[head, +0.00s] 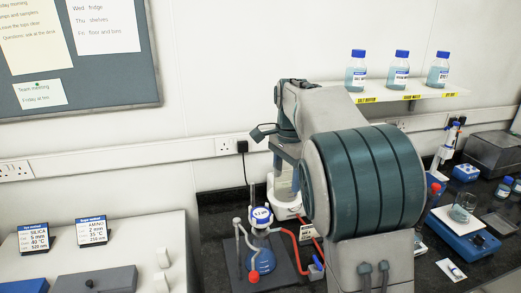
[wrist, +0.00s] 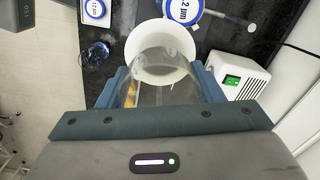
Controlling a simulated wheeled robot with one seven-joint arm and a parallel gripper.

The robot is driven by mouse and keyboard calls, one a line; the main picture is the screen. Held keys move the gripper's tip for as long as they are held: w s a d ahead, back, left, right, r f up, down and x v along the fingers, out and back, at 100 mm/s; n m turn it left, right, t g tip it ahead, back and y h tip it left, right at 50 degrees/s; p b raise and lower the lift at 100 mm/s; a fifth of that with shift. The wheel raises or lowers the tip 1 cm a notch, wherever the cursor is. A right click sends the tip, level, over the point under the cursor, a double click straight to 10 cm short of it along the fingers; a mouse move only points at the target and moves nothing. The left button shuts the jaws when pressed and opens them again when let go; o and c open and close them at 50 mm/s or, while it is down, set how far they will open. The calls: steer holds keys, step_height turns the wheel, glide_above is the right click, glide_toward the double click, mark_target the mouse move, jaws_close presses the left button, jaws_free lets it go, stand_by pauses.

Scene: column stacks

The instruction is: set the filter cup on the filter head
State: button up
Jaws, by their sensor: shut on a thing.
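My gripper (wrist: 165,88) is shut on the filter cup (wrist: 163,52), a clear, pale round cup held between the two blue jaws in the wrist view. In the head view the cup (head: 286,185) is partly hidden by my arm. The filter head (wrist: 184,8) is a round white disc with a blue rim and "2 µm" print, cut by the top edge of the wrist view. In the head view the filter head (head: 261,216) sits on a flask (head: 262,258) with blue liquid. The cup is beside the head, apart from it in the wrist view.
A white box with a green switch (wrist: 233,78) stands close right of the cup. A stand with a red knob (head: 253,277) and a red hose (head: 291,238) are near the flask. Bottles (head: 401,70) stand on the wall shelf.

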steer(key=w+a+r+n+p, duration=0.1)
steer(key=w+a+r, duration=0.1)
steer(key=a, duration=0.5)
steer(key=f, duration=0.1)
steer(key=f+b, duration=0.1)
steer(key=f, duration=0.1)
steer(key=f+b, duration=0.1)
steer(key=shift+s+d+f, duration=0.15)
steer(key=shift+s+d, duration=0.1)
steer(key=shift+f, duration=0.15)
stand_by(1.0)
steer(key=shift+f+b, duration=0.55)
steer(key=shift+f, duration=0.9)
stand_by(1.4)
steer(key=o, duration=1.6)
steer(key=shift+o, duration=0.2)
